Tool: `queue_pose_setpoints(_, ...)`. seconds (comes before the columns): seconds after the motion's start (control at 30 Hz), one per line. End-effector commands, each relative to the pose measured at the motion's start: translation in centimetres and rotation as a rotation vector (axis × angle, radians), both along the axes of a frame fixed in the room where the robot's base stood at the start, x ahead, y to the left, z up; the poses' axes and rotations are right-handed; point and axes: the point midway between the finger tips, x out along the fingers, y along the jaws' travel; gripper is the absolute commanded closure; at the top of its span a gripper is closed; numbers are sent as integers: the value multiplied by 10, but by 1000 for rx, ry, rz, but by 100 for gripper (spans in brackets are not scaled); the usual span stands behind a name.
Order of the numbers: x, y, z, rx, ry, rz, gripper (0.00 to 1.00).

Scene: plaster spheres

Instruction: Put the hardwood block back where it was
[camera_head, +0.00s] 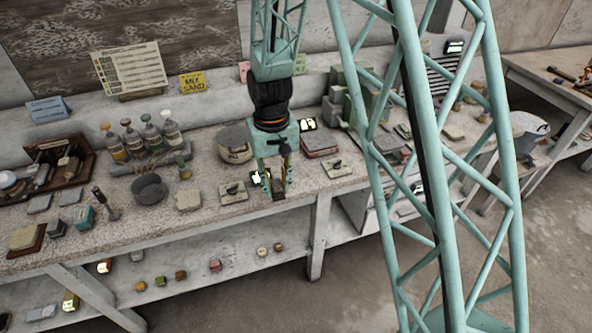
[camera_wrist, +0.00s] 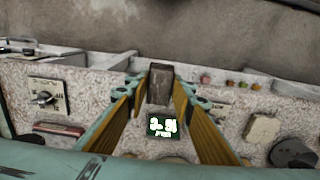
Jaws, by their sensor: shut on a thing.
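The hardwood block (camera_head: 279,196) is a small dark brown piece near the front edge of the stone-topped bench (camera_head: 215,222). My gripper (camera_head: 277,189) points down over the bench front, shut on the block. In the wrist view the block (camera_wrist: 160,84) stands between the tips of my yellow-padded fingers (camera_wrist: 158,98), with the bench's front edge behind it. I cannot tell whether the block touches the bench top. A small lit green display (camera_wrist: 165,127) shows on the bench between the fingers.
Switch plates lie left (camera_head: 234,192) and right (camera_head: 338,168) of my gripper. A pale slab (camera_head: 188,200) and a dark bowl (camera_head: 149,188) are farther left. A pot (camera_head: 235,146) stands behind. Small coloured pieces (camera_head: 181,275) lie on the lower shelf.

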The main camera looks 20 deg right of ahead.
Motion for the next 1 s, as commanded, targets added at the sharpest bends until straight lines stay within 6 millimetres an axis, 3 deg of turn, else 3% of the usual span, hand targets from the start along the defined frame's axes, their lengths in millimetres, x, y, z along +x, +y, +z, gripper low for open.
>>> queue_pose_setpoints(0.7, 86, -74, -11, 0, 0, -2, 89)
queue_pose_setpoints(1.0, 102, -86, -12, 0, 0, -1, 89)
